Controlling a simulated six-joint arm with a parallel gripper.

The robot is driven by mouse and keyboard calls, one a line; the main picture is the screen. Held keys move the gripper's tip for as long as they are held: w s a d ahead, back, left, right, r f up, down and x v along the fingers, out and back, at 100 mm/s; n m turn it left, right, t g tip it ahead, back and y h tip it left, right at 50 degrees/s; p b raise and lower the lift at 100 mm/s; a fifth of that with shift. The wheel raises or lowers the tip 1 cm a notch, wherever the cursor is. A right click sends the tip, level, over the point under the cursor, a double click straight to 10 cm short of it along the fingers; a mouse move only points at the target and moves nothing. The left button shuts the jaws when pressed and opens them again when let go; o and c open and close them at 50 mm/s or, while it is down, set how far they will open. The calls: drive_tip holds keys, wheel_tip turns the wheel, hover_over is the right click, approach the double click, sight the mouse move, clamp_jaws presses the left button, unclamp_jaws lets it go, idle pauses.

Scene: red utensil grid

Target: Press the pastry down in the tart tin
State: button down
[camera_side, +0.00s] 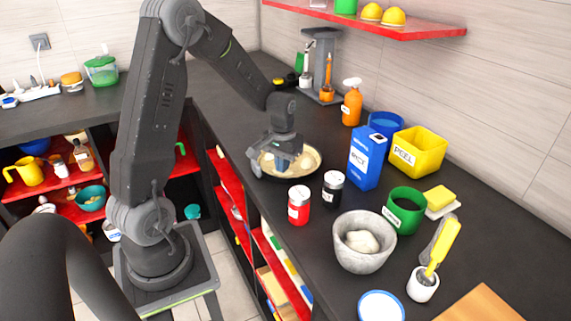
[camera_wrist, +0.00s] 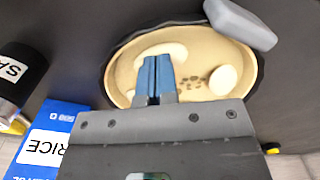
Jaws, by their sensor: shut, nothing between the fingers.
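The tart tin (camera_side: 313,153) stands on the dark counter below my gripper, with pale pastry lining it. In the wrist view the tin's pastry (camera_wrist: 206,52) shows a cluster of small dark holes and two pale rounded lumps, one at the upper left (camera_wrist: 168,50) and one at the right (camera_wrist: 222,80). My gripper (camera_side: 281,162) is over the tin, pointing down. In the wrist view its blue fingers (camera_wrist: 157,62) are together with nothing between them. I cannot tell whether the fingertips touch the pastry. My gripper's body hides the tin's near part.
A red jar (camera_side: 299,205) and a black jar (camera_side: 333,190) stand close in front of the tin. The blue rice box (camera_side: 368,158) and yellow bin (camera_side: 418,152) are to the right. A grey bowl (camera_side: 364,262) holding a pale lump is nearer. A grey block (camera_wrist: 240,22) overhangs the tin's edge in the wrist view.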

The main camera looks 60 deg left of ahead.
drive_tip(key=shift+s+f, duration=0.1)
drive_tip(key=shift+f, duration=0.75)
idle(2.7)
drive_tip(key=shift+r, duration=0.3)
idle(0.5)
drive_tip(key=shift+r, duration=0.7)
drive_tip(key=shift+r, duration=2.5)
